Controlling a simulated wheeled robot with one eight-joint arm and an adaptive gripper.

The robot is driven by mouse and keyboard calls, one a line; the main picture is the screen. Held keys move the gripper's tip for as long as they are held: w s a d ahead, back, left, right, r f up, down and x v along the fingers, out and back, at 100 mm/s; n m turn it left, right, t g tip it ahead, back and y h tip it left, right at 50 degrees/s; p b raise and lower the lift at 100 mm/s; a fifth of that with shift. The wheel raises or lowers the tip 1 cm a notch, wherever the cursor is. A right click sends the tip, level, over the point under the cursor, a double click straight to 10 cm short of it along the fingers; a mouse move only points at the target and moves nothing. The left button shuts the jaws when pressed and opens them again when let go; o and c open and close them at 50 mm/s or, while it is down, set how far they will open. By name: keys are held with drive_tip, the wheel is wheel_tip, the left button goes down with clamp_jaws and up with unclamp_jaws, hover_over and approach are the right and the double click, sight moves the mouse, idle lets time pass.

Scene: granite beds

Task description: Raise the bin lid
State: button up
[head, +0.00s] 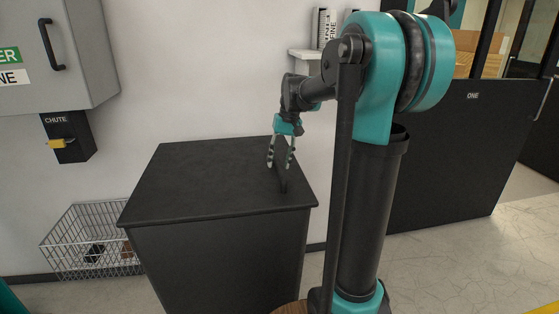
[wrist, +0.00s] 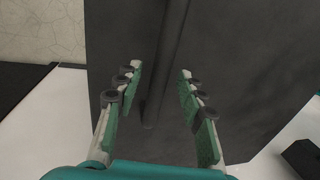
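The bin (head: 220,255) is a dark box against the white wall in the head view. Its flat black lid (head: 200,180) lies closed on top. A dark bar-like handle (head: 283,184) stands near the lid's right edge. My gripper (head: 281,163) points down over that handle, its two fingers apart. In the wrist view my gripper (wrist: 160,80) is open. The dark handle bar (wrist: 168,60) runs between the green-padded fingers, with a visible gap on each side. The dark lid surface (wrist: 235,60) fills much of that view.
A wire basket (head: 85,240) stands left of the bin. A grey wall cabinet (head: 55,50) and a black CHUTE box (head: 68,137) with a yellow latch hang on the wall. A small white shelf (head: 305,54) is behind my arm. A black panel marked ONE (head: 450,150) stands right.

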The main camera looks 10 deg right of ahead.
drive_tip(key=shift+c, duration=0.4)
clamp_jaws()
